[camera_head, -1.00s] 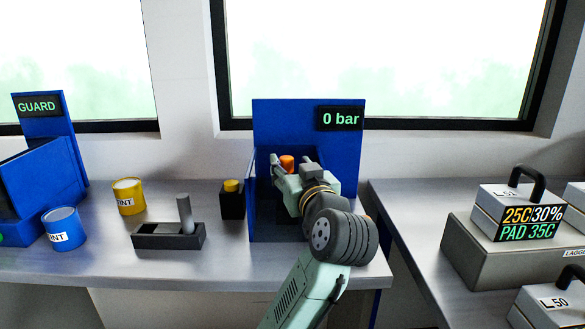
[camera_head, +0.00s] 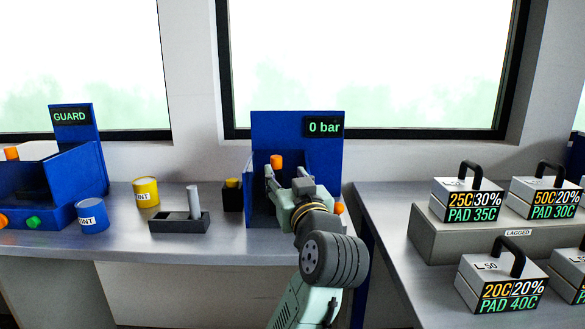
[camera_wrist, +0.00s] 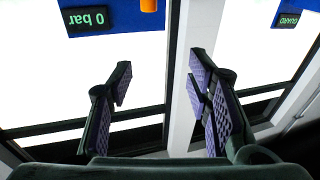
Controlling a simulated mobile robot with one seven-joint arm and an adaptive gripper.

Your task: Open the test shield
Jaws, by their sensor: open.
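The test station is a blue open box with a tall back panel (camera_head: 277,128) and a "0 bar" display (camera_head: 324,127). An orange cylindrical knob (camera_head: 277,161) stands upright in it; whether it belongs to the shield I cannot tell. My gripper (camera_head: 284,177) is open and empty in front of the box, its fingers pointing toward the panel. My arm hides much of the box front. In the wrist view the picture is upside down: my gripper (camera_wrist: 161,72) has its fingers spread, with the orange knob (camera_wrist: 149,5) beyond them at the top edge, apart from them.
A black block with a yellow button (camera_head: 232,183) and a lever on a dark base (camera_head: 180,225) stand left of the box. Yellow (camera_head: 146,192) and blue (camera_head: 92,215) tins and a blue GUARD station (camera_head: 75,150) are further left. Labelled weights (camera_head: 467,199) stand right.

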